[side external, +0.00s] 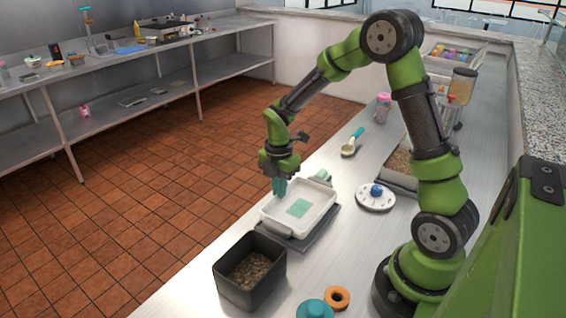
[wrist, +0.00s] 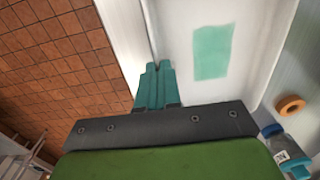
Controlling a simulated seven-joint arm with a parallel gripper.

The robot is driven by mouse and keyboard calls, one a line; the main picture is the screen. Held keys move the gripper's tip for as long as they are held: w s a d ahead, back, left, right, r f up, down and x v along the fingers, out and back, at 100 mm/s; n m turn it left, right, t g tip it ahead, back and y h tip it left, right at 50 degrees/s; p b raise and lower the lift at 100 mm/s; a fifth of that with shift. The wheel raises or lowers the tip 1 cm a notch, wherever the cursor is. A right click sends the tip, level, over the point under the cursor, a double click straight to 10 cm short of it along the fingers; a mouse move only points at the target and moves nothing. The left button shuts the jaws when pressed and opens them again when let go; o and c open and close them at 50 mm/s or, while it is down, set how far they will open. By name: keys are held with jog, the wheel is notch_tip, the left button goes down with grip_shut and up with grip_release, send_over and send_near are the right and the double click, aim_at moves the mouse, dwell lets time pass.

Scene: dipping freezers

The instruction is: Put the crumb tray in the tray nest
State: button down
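The crumb tray appears to be the shallow white tray (side external: 269,216) with a teal patch on its floor; its inside also fills much of the wrist view (wrist: 178,40). It is over a flat dark grey piece (side external: 318,232), which may be the tray nest. The grey shows along the tray's right and near sides, so the tray looks offset from it. I cannot tell whether the two touch. My gripper (side external: 279,187) is at the tray's far left edge, pointing down. In the wrist view its teal fingers (wrist: 157,70) are close together with the tray's rim between them.
A dark bin (side external: 232,278) with brown crumbs stands in front of the tray. A white dial (side external: 365,201) with a blue knob is right of it. An orange ring (side external: 337,298) and a teal round item (side external: 314,309) lie near. A scoop (side external: 349,149) lies behind.

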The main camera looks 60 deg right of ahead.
jog(key=shift+f, duration=0.9)
jog(key=shift+f, duration=0.35)
jog(key=c, duration=1.3)
grip_release()
jog(key=shift+o, duration=0.2)
jog(key=shift+r, duration=1.45)
jog(key=shift+r, duration=2.05)
